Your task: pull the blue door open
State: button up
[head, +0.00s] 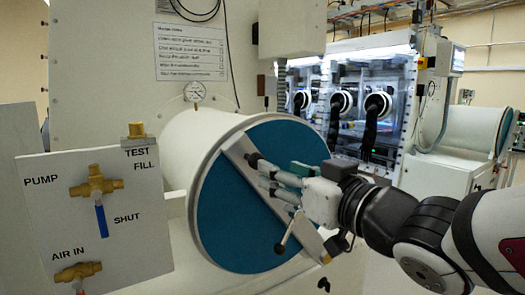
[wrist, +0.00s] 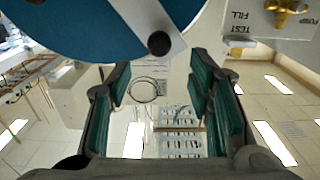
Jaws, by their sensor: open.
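The blue door (head: 228,215) is a large round disc closing the end of a white cylinder, and it looks shut. A pale metal bar (head: 240,152) crosses its face diagonally, partly hidden behind my gripper (head: 272,178). My gripper is in front of the door, with its fingers pointing left along the bar. In the wrist view my gripper (wrist: 160,82) is open, its green-padded fingers apart with nothing between them. The blue door (wrist: 75,25) fills the upper left there, and a round black knob (wrist: 159,43) on the bar lies just beyond the fingertips. Whether anything touches is unclear.
A valve panel (head: 130,235) with brass valves and a blue lever (head: 101,220) stands left of the door. A gauge (head: 195,91) sits above the cylinder. Glovebox windows with black gloves (head: 376,105) are behind, right. Floor shows at right.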

aim_at(256, 159)
jog(key=p+x, duration=0.1)
jog(key=x, duration=0.9)
jog(key=shift+f, duration=0.1)
grip_shut()
